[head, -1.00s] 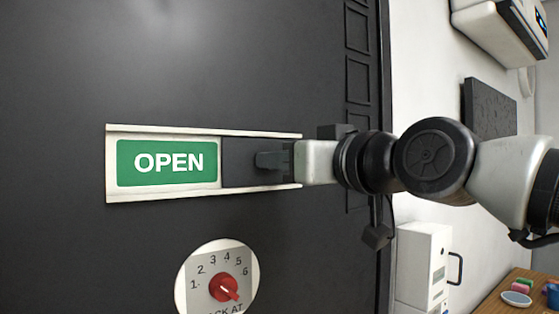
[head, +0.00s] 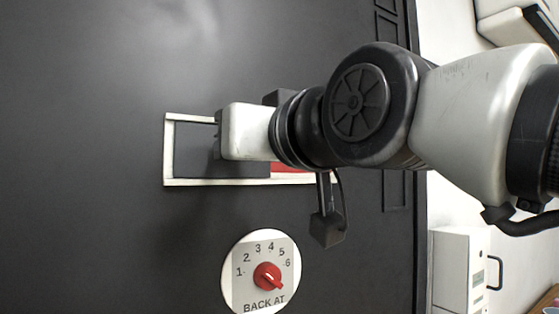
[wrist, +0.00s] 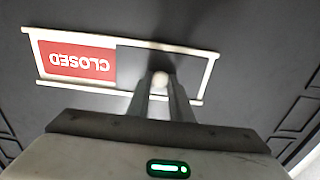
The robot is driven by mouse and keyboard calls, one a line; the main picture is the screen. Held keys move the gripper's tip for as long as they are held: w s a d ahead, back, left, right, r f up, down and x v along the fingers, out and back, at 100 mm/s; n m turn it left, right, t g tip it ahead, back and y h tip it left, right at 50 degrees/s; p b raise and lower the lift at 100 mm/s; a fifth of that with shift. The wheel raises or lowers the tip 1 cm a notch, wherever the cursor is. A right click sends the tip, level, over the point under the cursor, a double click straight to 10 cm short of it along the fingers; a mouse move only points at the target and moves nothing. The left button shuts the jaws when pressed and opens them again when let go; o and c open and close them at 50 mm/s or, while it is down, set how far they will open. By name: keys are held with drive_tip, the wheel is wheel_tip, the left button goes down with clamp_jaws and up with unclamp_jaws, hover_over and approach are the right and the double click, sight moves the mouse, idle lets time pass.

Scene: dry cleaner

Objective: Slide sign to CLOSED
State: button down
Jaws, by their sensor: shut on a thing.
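The sign is a long white-edged frame (head: 169,150) on a dark upright surface. Its dark sliding cover (head: 193,150) lies over the left part, its edge close to the frame's left end. A strip of the red panel (head: 288,168) shows to the right, mostly behind my arm. In the wrist view the red panel (wrist: 77,62) reads CLOSED upside down, fully uncovered beside the dark cover (wrist: 133,62). My gripper (wrist: 160,92) is shut on the cover's pale round knob (wrist: 160,79). In the head view my gripper (head: 218,145) hides the knob. No green panel shows.
A round white BACK AT dial (head: 245,270) with a red knob (head: 268,276) is below the sign. At the right are a white wall and a white box with a dark handle (head: 462,270). The dark surface left of the sign is clear.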

drive_tip(key=shift+s+a, duration=0.4)
drive_tip(key=shift+a, duration=0.15)
drive_tip(key=c, duration=1.6)
unclamp_jaws()
drive_tip(key=shift+s+a, duration=0.1)
drive_tip(key=v, duration=1.7)
drive_tip(key=shift+s+d+b, duration=0.1)
drive_tip(key=shift+d+b, duration=0.2)
